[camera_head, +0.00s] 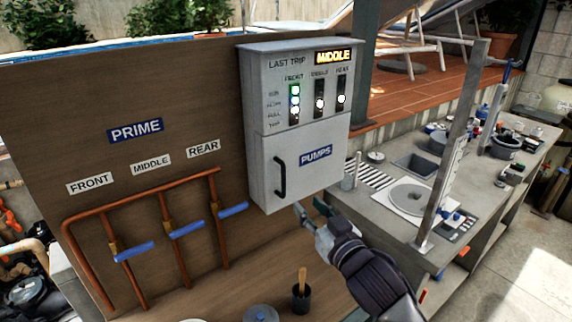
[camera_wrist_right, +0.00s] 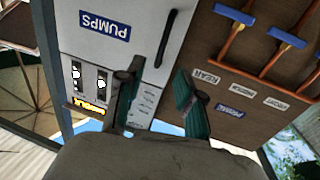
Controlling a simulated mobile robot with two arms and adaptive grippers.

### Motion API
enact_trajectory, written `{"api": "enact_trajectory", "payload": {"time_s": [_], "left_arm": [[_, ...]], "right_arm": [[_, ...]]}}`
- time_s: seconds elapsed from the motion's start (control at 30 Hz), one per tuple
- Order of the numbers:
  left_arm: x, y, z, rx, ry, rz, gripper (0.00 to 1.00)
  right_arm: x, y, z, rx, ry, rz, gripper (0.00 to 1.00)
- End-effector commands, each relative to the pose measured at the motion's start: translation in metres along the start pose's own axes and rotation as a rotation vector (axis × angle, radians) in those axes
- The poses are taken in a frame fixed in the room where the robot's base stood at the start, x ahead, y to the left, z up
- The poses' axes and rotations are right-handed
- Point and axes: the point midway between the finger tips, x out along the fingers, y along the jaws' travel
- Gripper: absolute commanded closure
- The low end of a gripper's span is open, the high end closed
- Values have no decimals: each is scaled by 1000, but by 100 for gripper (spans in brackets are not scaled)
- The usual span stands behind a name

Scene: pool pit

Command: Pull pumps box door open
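The pumps box (camera_head: 296,120) is a grey cabinet mounted on a brown board, with an upper panel of lights and a lower door (camera_head: 325,178) labelled PUMPS. The door looks shut. Its black vertical handle (camera_head: 280,177) is near the door's left edge. My right gripper (camera_head: 312,209) is just below the box's lower edge, apart from the handle. In the right wrist view my right gripper (camera_wrist_right: 155,88) has its two fingers spread with nothing between them, and the handle (camera_wrist_right: 167,38) shows beyond the fingertips. My left gripper is not in view.
Copper pipes with blue valve levers (camera_head: 190,229) are on the board left of the box. A black cup with a wooden-handled tool (camera_head: 301,297) stands below. A grey workbench (camera_head: 395,210) with several items is at the right.

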Motion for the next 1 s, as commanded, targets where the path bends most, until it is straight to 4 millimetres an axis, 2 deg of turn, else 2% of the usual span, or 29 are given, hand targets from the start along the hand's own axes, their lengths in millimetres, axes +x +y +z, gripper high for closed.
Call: {"api": "enact_trajectory", "payload": {"time_s": [0.2,0.33,0.47,0.7,1.0], "left_arm": [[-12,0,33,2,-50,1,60],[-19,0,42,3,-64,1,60],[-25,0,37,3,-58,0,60],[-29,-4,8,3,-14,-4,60],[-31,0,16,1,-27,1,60]], "right_arm": [[32,0,-3,2,0,1,63],[60,0,-4,0,0,2,63],[88,0,-3,1,-1,2,63],[124,0,0,1,-1,1,63],[136,0,1,0,-1,1,63]]}}
